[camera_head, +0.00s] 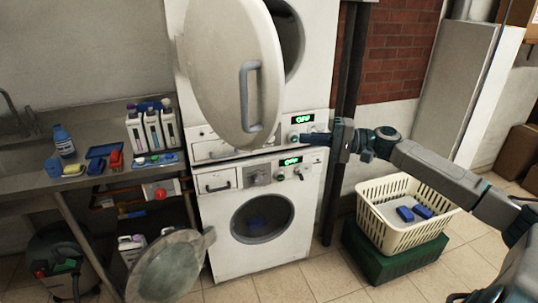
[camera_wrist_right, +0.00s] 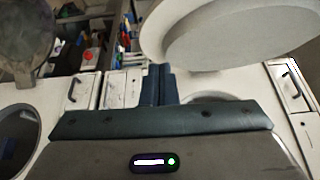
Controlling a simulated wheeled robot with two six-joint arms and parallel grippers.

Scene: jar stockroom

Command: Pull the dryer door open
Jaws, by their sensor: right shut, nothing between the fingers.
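Two white front-loading machines stand stacked; the pictures do not label which is the dryer. The upper machine's round door (camera_head: 215,65) stands swung open to the left, with a grey-blue bar handle (camera_head: 246,97). This door also shows at the top of the right wrist view (camera_wrist_right: 240,38). The lower machine's round door (camera_head: 165,268) is also open to the left, and its drum opening (camera_head: 262,216) shows something blue inside. My right gripper (camera_head: 302,137) is shut and empty in front of the upper control panel, right of the handle and apart from it. My left gripper is not in view.
A cream basket (camera_head: 387,236) with blue items sits on a green box (camera_head: 385,267) at the right. A metal table (camera_head: 100,178) with bottles and small packs stands left. A dark post (camera_head: 347,70) rises beside the machines. Floor in front is partly clear.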

